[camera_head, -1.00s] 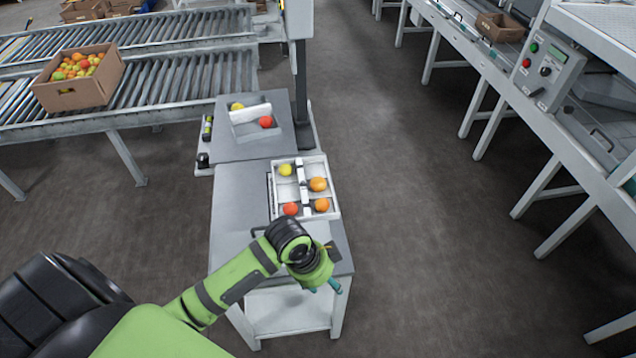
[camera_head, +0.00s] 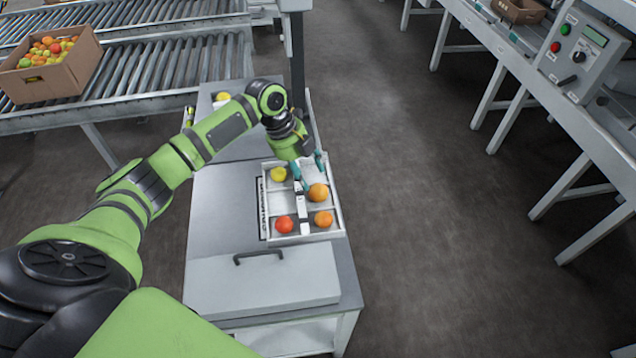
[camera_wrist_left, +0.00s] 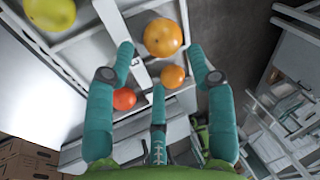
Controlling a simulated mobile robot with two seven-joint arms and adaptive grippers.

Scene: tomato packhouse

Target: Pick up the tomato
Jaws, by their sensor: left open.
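A white divided tray (camera_head: 338,220) holds a yellow tomato (camera_head: 278,174) at back left, a large orange one (camera_head: 318,192) at back right, a red one (camera_head: 284,225) at front left and a smaller orange one (camera_head: 323,219) at front right. My left gripper (camera_head: 311,173) is open above the back right of the tray. In the left wrist view its teal fingers (camera_wrist_left: 160,62) are spread, with the large orange tomato (camera_wrist_left: 163,38) just beyond and between the tips, apparently not held. My right gripper is not in view.
The tray stands on a grey table (camera_head: 215,215) with a handled grey lid or box (camera_head: 262,282) in front. A roller conveyor (camera_head: 190,68) with a carton of tomatoes (camera_head: 75,72) is at upper left. The floor to the right is clear up to a machine bench.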

